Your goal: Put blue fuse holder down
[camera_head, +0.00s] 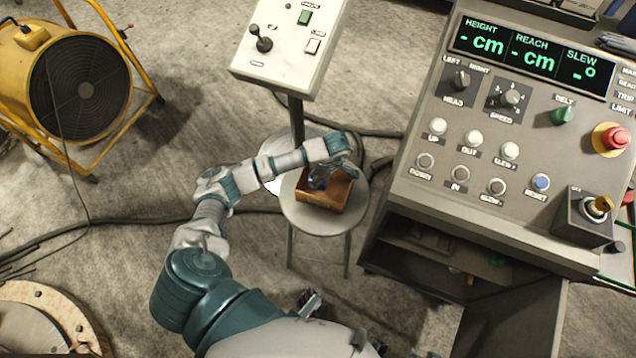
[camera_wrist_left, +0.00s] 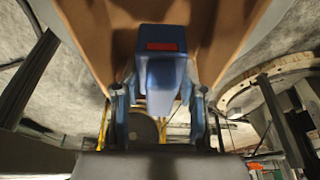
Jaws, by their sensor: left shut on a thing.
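The blue fuse holder (camera_wrist_left: 162,75) is a blue block with a red patch on its end, between the fingers of my left gripper (camera_wrist_left: 160,105) in the left wrist view. My left gripper (camera_head: 328,172) is shut on it over the open brown box (camera_head: 332,203) in the head view. There the gripper hides most of the holder, and a little blue shows inside the box outline. Brown box walls (camera_wrist_left: 92,35) rise on both sides of the holder in the wrist view. I cannot tell whether the holder touches the box floor. My right gripper is not clearly seen.
The box stands on a small round stool (camera_head: 298,212). A white control box (camera_head: 290,45) on a post is behind it. A large grey console (camera_head: 440,190) stands close on the right. A yellow fan (camera_head: 75,85) is at the left, and cables cross the floor.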

